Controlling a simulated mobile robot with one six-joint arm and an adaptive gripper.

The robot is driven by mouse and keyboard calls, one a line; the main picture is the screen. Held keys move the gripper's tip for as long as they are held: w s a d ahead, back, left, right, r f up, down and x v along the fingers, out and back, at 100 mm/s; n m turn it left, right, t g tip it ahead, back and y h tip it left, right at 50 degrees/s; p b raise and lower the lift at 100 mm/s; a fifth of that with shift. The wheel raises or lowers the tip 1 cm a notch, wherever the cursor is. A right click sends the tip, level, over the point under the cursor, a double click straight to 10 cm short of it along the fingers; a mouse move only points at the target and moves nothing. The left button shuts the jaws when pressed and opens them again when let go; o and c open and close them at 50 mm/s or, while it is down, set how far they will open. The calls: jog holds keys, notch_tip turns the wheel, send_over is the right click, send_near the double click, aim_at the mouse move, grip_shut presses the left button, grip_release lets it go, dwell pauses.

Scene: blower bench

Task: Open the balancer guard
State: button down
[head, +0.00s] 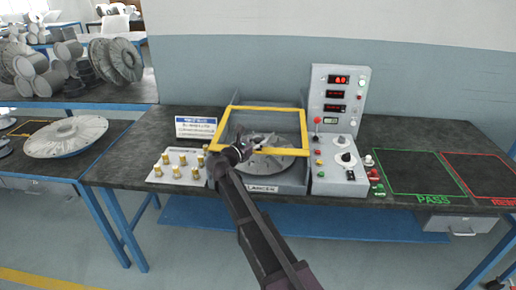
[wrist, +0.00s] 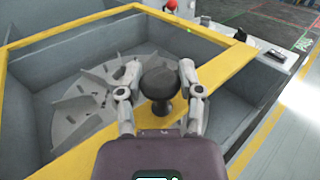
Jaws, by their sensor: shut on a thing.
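The balancer guard is a yellow frame (head: 262,109) over the grey balancer housing (head: 290,183). In the head view its front bar crosses above the rotor, with part of the rotor and housing showing below it. I cannot tell exactly how far it is tilted. A dark round knob (wrist: 158,82) stands on the guard's yellow bar (wrist: 225,68). My gripper (wrist: 158,88) has a finger on each side of this knob and is shut on it. In the head view my gripper (head: 250,145) is at the front bar, hiding the knob. A grey finned rotor (head: 265,162) lies inside the housing.
A control panel (head: 337,105) with red displays stands right of the housing. A plate with brass weights (head: 178,165) and a blue-white sign (head: 196,127) are at left. Green PASS (head: 420,172) and red-outlined areas (head: 485,175) at right are empty. A side table holds another rotor (head: 66,137).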

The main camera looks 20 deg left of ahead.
aim_at(246, 123)
jog(key=w+a, duration=0.2)
jog(key=w, duration=0.7)
jog(key=w+a, duration=0.2)
jog(key=w, duration=0.7)
jog(key=w+a, duration=0.2)
jog(key=w, duration=0.7)
jog(key=shift+w+a, duration=0.2)
jog(key=shift+w, duration=0.1)
jog(key=shift+c, duration=1.2)
grip_release()
jog(key=shift+s, duration=0.1)
jog(key=shift+v, duration=5.95)
jog(key=shift+a, duration=0.1)
jog(key=shift+r, duration=0.2)
